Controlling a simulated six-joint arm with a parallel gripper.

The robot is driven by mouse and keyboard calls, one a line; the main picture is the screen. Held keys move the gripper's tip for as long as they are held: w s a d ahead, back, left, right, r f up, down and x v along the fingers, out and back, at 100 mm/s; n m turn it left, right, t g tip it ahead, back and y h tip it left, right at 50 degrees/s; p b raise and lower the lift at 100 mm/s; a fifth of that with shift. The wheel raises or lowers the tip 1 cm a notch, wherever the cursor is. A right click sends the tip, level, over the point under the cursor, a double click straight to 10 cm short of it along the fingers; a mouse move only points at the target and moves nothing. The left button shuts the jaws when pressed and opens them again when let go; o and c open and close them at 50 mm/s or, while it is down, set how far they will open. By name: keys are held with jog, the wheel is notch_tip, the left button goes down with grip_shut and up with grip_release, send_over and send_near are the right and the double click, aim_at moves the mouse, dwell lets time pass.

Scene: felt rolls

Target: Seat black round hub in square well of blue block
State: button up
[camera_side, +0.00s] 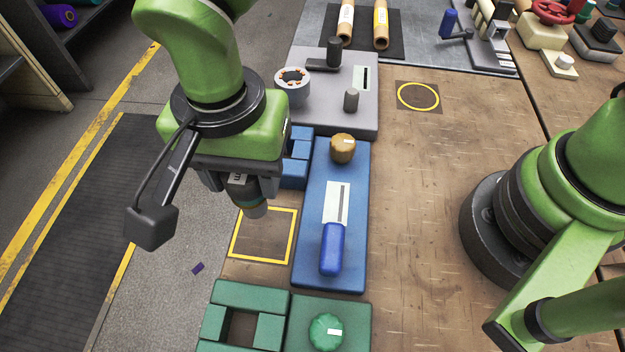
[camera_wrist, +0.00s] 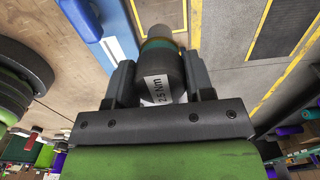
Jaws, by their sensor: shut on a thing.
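My gripper (camera_side: 240,180) is shut on the black round hub (camera_side: 251,200), whose lower end sticks out below the jaws. In the wrist view, my gripper (camera_wrist: 158,75) has a finger on each side of the hub (camera_wrist: 164,66). The hub is dark, with a teal band, a grey-brown end and a white "2.5 Nm" label. It hangs at the upper edge of the yellow square outline in the side view. The blue block (camera_side: 318,262) lies to its right. Blue walls (camera_side: 297,165) join the block's upper left side; my gripper hides part of them, and the well's opening is not visible.
The blue block carries a brown knob (camera_side: 343,148) and a blue handle (camera_side: 332,250). A green block (camera_side: 300,300) with a square well and green knob is in front. A grey fixture (camera_side: 330,115) stands behind. The yellow-outlined square (camera_side: 265,240) is empty.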

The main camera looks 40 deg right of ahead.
dwell(0.3)
jog(key=w+d+r+m, duration=0.6)
jog(key=w+d, duration=0.2)
jog(key=d, duration=0.1)
jog(key=shift+w, duration=0.25)
jog(key=shift+d+f, duration=0.1)
jog(key=shift+f, duration=2.4)
jog(key=shift+f, duration=0.1)
jog(key=shift+f, duration=1.6)
jog(key=shift+f, duration=2.1)
